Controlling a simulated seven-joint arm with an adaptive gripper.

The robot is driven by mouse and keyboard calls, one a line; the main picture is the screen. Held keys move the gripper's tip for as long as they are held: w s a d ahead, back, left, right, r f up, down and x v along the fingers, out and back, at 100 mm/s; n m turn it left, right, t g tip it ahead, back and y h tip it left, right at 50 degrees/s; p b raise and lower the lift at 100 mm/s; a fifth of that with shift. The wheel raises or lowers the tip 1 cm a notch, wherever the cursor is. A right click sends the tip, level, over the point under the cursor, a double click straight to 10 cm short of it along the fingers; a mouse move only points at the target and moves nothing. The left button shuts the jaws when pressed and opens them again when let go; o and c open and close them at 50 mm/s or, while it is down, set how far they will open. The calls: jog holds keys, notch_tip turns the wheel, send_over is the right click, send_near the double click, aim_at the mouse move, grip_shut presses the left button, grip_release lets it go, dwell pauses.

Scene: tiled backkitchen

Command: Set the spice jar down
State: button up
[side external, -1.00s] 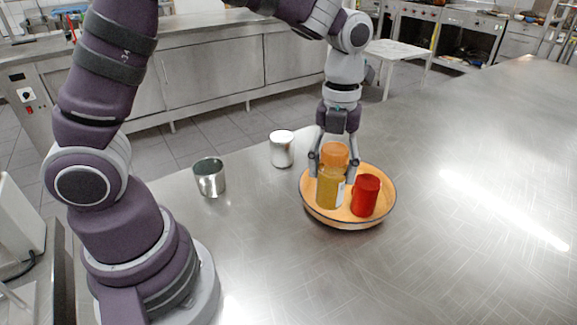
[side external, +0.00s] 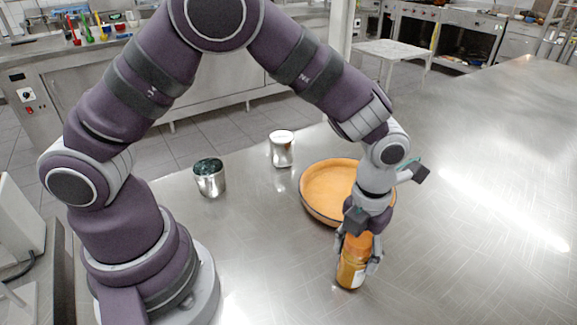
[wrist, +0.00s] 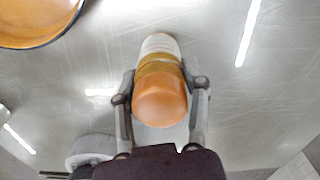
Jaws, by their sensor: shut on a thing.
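The spice jar (side external: 351,272) has an orange lid and a yellow-brown body with a pale label. My gripper (side external: 358,256) is shut on it, with one finger on each side. The jar is near upright, in front of the bowl, low over the steel counter; I cannot tell whether its base touches. In the wrist view the jar (wrist: 160,95) sits between both fingers, lid toward the camera.
The orange bowl (side external: 326,186) stands behind my gripper, partly hidden by it. A steel cup (side external: 210,180) and a white-topped can (side external: 282,152) stand further left. The counter (side external: 470,250) to the right is clear.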

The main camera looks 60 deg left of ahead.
jog(key=o, duration=1.2)
jog(key=shift+f, duration=0.1)
notch_tip(320, 180, up, 12)
jog(key=shift+f, duration=0.1)
jog(key=s+a+r+n+t, duration=0.1)
jog(key=s+a+n+t, duration=0.1)
jog(key=n, duration=0.9)
jog(key=s+a+r+n+t, duration=0.1)
jog(key=s+a+n, duration=0.3)
jog(key=n, duration=0.7)
jog(key=s+a+r+n+t, duration=0.2)
jog(key=a+n, duration=0.5)
jog(key=n, duration=0.4)
jog(key=shift+s+r+t, duration=0.25)
jog(key=shift+s+t, duration=0.05)
jog(key=shift+s, duration=0.2)
